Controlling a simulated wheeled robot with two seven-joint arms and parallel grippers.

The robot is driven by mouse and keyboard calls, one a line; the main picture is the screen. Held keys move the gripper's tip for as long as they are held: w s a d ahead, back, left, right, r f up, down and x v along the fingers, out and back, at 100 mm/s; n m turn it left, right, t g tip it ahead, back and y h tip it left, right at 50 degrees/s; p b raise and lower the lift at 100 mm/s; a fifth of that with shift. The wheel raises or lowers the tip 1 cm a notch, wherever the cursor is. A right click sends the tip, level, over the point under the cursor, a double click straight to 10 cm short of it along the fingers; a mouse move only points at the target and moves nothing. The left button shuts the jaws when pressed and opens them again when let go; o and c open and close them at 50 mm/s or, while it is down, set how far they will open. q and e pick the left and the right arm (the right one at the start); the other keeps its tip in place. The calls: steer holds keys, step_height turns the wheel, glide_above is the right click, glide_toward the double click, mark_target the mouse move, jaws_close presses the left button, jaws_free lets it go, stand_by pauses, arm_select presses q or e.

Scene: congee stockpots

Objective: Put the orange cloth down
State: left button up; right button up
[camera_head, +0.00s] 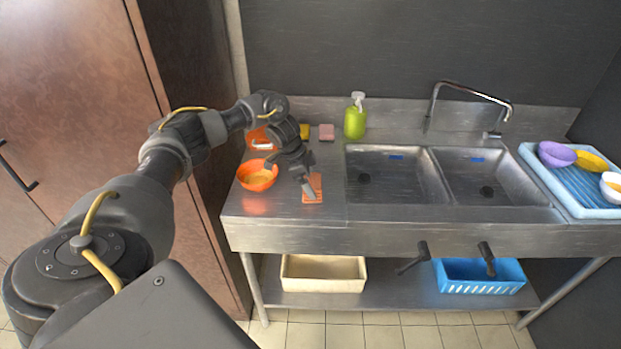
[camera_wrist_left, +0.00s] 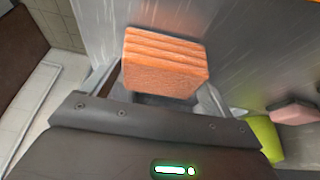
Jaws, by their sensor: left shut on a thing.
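The orange cloth (camera_head: 313,188) is a small folded stack at the left end of the steel counter, right of the orange bowl. My left gripper (camera_head: 309,187) is over it, pointing down. In the left wrist view the folded cloth (camera_wrist_left: 165,62) stands between the two fingers, and the gripper (camera_wrist_left: 160,95) is shut on it. The cloth is at or just above the counter surface; I cannot tell whether it touches. My right gripper is not in view.
An orange bowl (camera_head: 257,176) stands close on the left. A pink sponge (camera_head: 326,132), a yellow sponge (camera_head: 304,131) and a green soap bottle (camera_head: 355,117) are behind. The double sink (camera_head: 396,178) opens on the right. A blue rack (camera_head: 545,167) holds bowls at far right.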

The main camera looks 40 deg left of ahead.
arm_select(q)
steer(key=shift+f, duration=0.2)
steer(key=shift+s+f, duration=0.1)
steer(key=shift+s, duration=0.05)
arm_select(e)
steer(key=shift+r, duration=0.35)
arm_select(q)
steer(key=o, duration=0.7)
steer(key=shift+f, duration=0.1)
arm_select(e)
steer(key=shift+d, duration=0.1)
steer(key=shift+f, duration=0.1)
arm_select(q)
steer(key=shift+f+b, duration=0.2)
steer(key=shift+b, duration=0.3)
steer(key=shift+a+r+b, duration=0.1)
steer(key=shift+b, duration=0.25)
steer(key=b+v, duration=0.2)
steer(key=v, duration=0.3)
steer(key=shift+a+r, duration=0.15)
steer(key=shift+r, duration=0.1)
steer(key=p+v, duration=0.1)
steer(key=v, duration=0.4)
steer(key=shift+r, duration=0.1)
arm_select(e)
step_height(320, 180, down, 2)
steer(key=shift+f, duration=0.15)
